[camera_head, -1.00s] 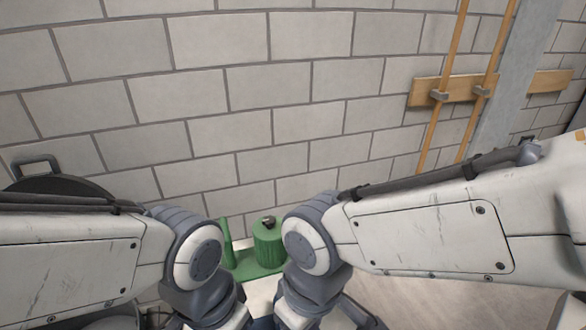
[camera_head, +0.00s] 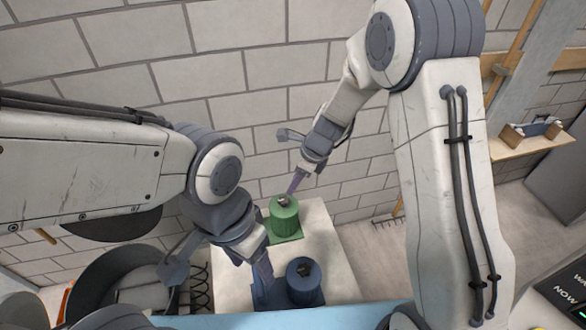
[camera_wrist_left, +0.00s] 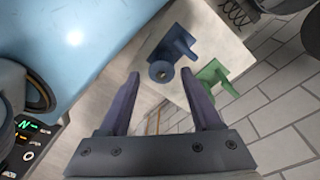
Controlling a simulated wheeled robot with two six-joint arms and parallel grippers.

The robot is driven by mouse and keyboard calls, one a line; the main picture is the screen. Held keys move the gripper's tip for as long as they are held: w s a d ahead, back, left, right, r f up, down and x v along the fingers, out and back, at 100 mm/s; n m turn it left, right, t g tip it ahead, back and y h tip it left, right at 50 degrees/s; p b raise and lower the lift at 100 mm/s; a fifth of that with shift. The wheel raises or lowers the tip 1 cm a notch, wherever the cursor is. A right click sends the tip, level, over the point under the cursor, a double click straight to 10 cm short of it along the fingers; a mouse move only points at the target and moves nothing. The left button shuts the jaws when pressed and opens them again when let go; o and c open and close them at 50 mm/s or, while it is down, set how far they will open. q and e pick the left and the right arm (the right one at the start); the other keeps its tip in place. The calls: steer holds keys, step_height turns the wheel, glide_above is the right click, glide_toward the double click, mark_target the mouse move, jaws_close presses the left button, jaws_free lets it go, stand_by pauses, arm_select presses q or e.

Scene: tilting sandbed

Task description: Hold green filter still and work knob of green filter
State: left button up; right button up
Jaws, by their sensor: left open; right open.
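The green filter (camera_head: 285,222) stands upright on the pale bench top, with a dark knob (camera_head: 283,201) on its top. My right gripper (camera_head: 291,160) is open above it. One finger reaches down close to the knob; I cannot tell whether it touches. My left gripper (camera_head: 217,280) is open and lower, nearer to me, beside a blue filter (camera_head: 304,286) rather than the green one. In the left wrist view the green filter (camera_wrist_left: 213,78) lies right of the left gripper (camera_wrist_left: 159,74), outside its fingers. The right gripper is not visible there.
The blue filter (camera_wrist_left: 176,50) stands close to the left fingertips in the left wrist view. The pale bench top (camera_head: 335,255) is clear on the right. A dark round bin (camera_head: 125,280) is at the left. A block wall (camera_head: 250,60) rises behind.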

arm_select(q)
steer(key=w+d+f+n+t+h, duration=0.1)
steer(key=w+d+f+n, duration=0.15)
steer(key=w, duration=0.45)
steer(key=w+d+f+n+t+h, duration=0.1)
steer(key=w+d+f+n, duration=0.1)
steer(key=w+d+f, duration=0.3)
steer(key=w+a+f+n+y, duration=0.1)
steer(key=w+a+f, duration=0.2)
steer(key=w+a, duration=0.1)
steer(key=w+a+f+n+t+y, duration=0.1)
steer(key=w+a+f+n, duration=0.1)
steer(key=w+a+f, duration=0.2)
steer(key=w+a+f+n+t+y, duration=0.1)
steer(key=w+a+f+n, duration=0.1)
steer(key=w+a+f, duration=0.1)
steer(key=shift+w+a+f+y, duration=0.15)
steer(key=shift+w+a, duration=0.15)
steer(key=shift+w, duration=0.4)
steer(key=shift+w+a+f+y, duration=0.15)
steer(key=shift+w+a, duration=0.1)
steer(key=shift+w, duration=0.45)
steer(key=shift+w+a+f, duration=0.25)
steer(key=shift+f, duration=0.25)
steer(key=x, duration=0.9)
steer(key=shift+w+t, duration=0.25)
steer(key=shift+t, duration=0.05)
steer(key=shift+f, duration=0.1)
steer(key=shift+c, duration=0.3)
